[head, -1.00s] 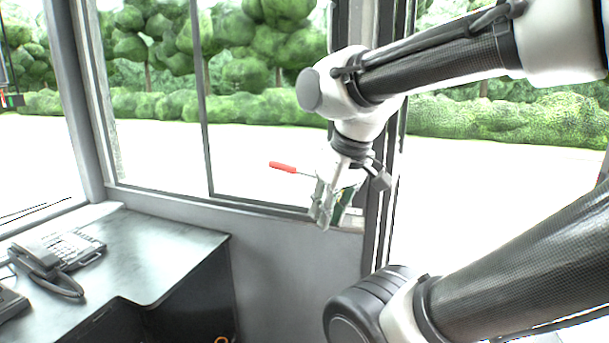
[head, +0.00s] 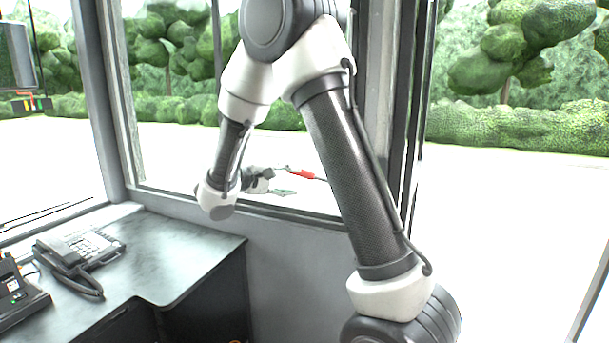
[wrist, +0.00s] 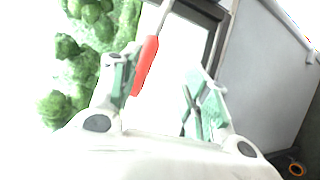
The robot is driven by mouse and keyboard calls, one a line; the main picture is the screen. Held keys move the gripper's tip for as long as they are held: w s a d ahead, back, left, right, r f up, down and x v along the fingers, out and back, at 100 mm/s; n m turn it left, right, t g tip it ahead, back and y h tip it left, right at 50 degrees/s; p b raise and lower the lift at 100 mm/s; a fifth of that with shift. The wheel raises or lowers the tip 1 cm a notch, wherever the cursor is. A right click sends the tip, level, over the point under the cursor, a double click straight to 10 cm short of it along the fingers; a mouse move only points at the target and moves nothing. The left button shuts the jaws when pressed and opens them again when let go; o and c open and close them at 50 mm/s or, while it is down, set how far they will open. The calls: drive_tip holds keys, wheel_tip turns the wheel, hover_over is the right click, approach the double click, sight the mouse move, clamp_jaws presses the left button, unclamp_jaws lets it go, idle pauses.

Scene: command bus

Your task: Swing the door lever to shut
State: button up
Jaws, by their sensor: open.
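The door lever is a thin metal rod with a red handle (head: 301,174), in front of the lower window frame. The handle points left in the head view, and the rod runs right behind my arm. My gripper (head: 284,181) is open at the handle's left end, its fingers pointing right. In the wrist view the red handle (wrist: 145,66) lies between the open fingers of my gripper (wrist: 163,78), close beside the left finger. I cannot tell whether they touch. The lever's pivot is hidden in the head view.
A grey desk (head: 165,250) with a telephone (head: 80,252) stands at lower left. The window frame and sill (head: 180,197) run close behind my gripper. A dark door post (head: 408,120) stands behind my arm, with a bright opening to its right.

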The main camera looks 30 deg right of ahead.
sight(301, 173)
drive_tip(key=shift+m+t+h, duration=0.3)
drive_tip(key=shift+m+t, duration=0.1)
drive_tip(key=shift+m, duration=0.5)
drive_tip(key=x, duration=0.2)
drive_tip(key=r+x, duration=0.1)
drive_tip(key=x, duration=0.4)
drive_tip(key=shift+w+d+r, duration=0.15)
drive_tip(key=shift+w+d, duration=0.15)
drive_tip(key=shift+w, duration=0.1)
clamp_jaws()
